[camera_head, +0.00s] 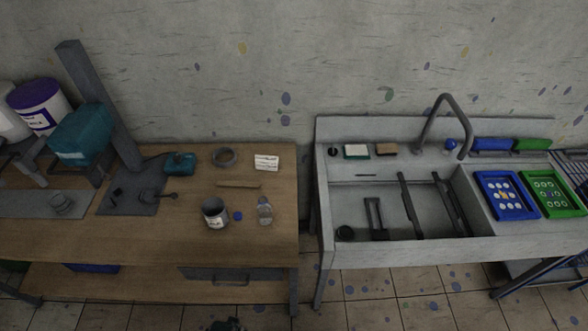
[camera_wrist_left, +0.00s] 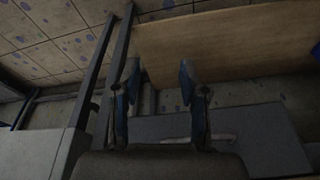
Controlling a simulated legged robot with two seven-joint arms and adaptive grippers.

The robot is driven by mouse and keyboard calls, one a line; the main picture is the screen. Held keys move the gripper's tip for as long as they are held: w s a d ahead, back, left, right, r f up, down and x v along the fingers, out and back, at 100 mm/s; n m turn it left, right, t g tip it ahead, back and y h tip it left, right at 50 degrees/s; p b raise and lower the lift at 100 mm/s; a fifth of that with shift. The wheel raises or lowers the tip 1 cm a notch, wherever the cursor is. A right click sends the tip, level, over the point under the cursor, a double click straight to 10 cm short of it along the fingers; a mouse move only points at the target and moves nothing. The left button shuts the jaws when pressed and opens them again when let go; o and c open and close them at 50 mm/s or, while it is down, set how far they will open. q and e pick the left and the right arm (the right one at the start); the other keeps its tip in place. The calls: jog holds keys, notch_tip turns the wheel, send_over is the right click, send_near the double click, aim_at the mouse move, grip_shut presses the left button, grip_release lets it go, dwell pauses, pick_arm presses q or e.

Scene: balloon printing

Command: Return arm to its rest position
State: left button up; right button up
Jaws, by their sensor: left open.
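My left gripper (camera_wrist_left: 158,82) shows in the left wrist view with its two blue-grey fingers spread apart and nothing between them. Beyond the fingers are a wooden board, a grey panel with a handle (camera_wrist_left: 205,138) and the tiled floor. In the head view, a small dark shape (camera_head: 228,324) at the bottom edge may be part of my left gripper; it sits low in front of the wooden workbench (camera_head: 130,238). My right gripper is in neither view.
At the right stands a grey sink unit (camera_head: 440,248) with a blue tray (camera_head: 505,195) and a green tray (camera_head: 552,194). Floor shows between them.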

pick_arm(q)
jog(key=s+f+g+b, duration=0.1)
jog(key=s+f, duration=0.2)
jog(key=f, duration=0.5)
jog(key=s+f, duration=0.4)
jog(key=f, duration=0.5)
jog(key=s+a+f+b, duration=0.1)
jog(key=s+a+f, duration=0.2)
jog(key=s+f, duration=0.8)
jog(key=s, duration=0.2)
jog(key=shift+s+a+g, duration=0.25)
jog(key=shift+s+g, duration=0.05)
jog(key=shift+g, duration=0.1)
